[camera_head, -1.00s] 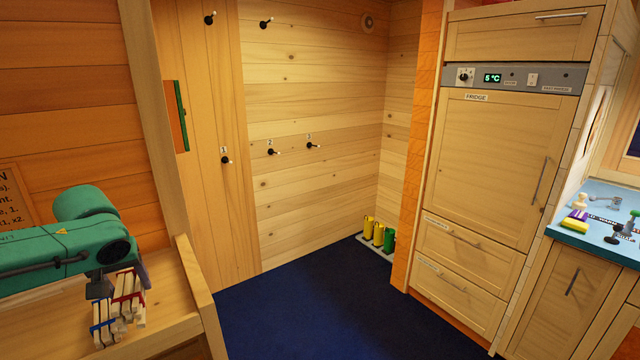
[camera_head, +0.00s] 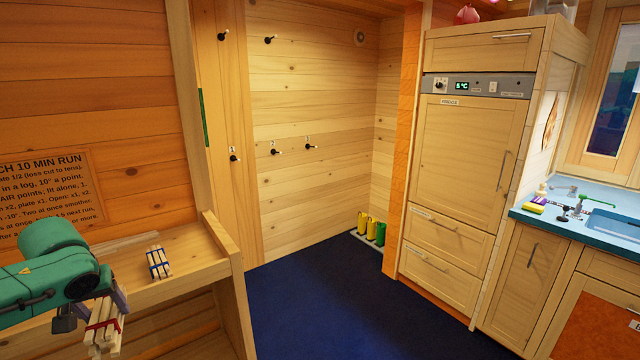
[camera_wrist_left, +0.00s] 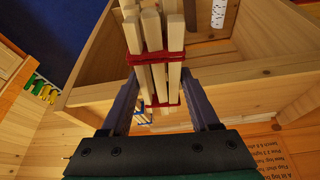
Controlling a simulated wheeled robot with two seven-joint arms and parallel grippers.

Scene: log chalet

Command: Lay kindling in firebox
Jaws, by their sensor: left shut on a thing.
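My left gripper (camera_head: 98,308) is at the lower left of the head view. It is shut on a bundle of pale kindling sticks with red bands (camera_head: 103,333). The red-banded bundle also shows in the left wrist view (camera_wrist_left: 158,78), between the two fingers (camera_wrist_left: 160,112). A second bundle, with blue bands (camera_head: 158,262), lies on the wooden ledge to the right of my gripper. A bit of blue banding shows low behind the held bundle in the wrist view. I cannot make out the firebox. My right gripper is not in view.
The wooden ledge (camera_head: 190,250) has a raised end board (camera_head: 222,240). A sign (camera_head: 50,195) hangs on the wall behind. A white-barked log (camera_wrist_left: 218,14) shows in the wrist view. Blue floor (camera_head: 320,305) lies open before the fridge cabinet (camera_head: 455,160) and the counter.

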